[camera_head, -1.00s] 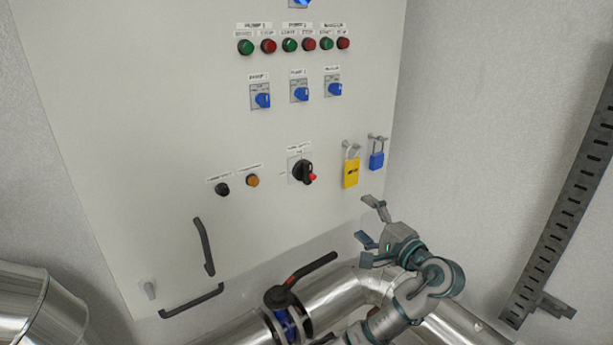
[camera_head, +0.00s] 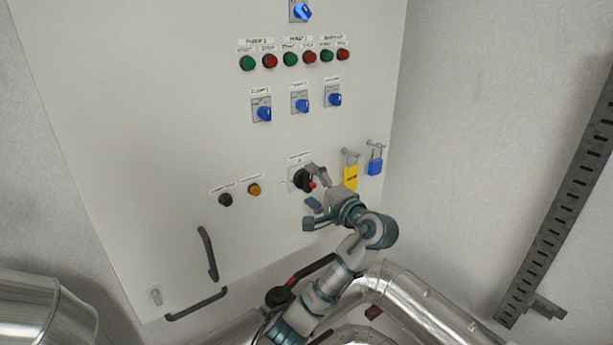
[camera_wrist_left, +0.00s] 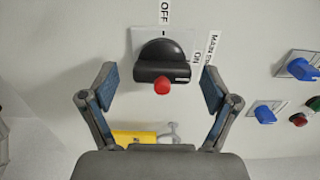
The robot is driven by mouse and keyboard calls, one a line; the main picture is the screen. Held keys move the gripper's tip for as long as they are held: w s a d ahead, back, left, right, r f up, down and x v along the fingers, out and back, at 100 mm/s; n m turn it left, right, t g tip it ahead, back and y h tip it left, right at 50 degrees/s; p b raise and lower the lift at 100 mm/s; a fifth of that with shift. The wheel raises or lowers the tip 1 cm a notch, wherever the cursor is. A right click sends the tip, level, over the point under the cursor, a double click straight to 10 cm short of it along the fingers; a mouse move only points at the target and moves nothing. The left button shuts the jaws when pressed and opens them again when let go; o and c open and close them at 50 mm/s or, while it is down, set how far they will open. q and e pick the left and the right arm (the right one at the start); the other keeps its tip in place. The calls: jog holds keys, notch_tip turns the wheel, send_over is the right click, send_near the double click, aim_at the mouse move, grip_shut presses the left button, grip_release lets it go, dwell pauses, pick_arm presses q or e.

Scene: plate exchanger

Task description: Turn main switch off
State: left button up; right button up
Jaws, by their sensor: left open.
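The main switch (camera_head: 302,180) is a black rotary knob with a red tip on a pale plate, low on the cabinet panel. In the left wrist view the knob (camera_wrist_left: 163,62) sits between the OFF and ON labels, its red button facing the gripper. My left gripper (camera_head: 316,188) is open right in front of the switch, partly overlapping it in the head view. In the left wrist view its two fingers (camera_wrist_left: 160,88) stand on either side of the knob, apart from it. My right gripper is not in view.
A yellow tag (camera_head: 351,178) with a padlock and a blue padlock (camera_head: 375,163) hang right of the switch. Black and orange buttons (camera_head: 254,189) are to its left, blue selector switches (camera_head: 300,103) above. Metal pipes (camera_head: 400,295) and a black-red valve handle lie below.

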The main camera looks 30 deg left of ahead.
pick_arm(q)
jog(key=shift+x, duration=1)
jog(key=shift+w+d, duration=0.1)
jog(key=shift+d, duration=0.05)
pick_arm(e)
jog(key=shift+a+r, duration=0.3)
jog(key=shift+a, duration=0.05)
pick_arm(q)
jog(key=shift+d, duration=0.1)
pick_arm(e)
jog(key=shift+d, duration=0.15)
pick_arm(q)
jog(key=c, duration=1.2)
jog(key=shift+o, duration=0.2)
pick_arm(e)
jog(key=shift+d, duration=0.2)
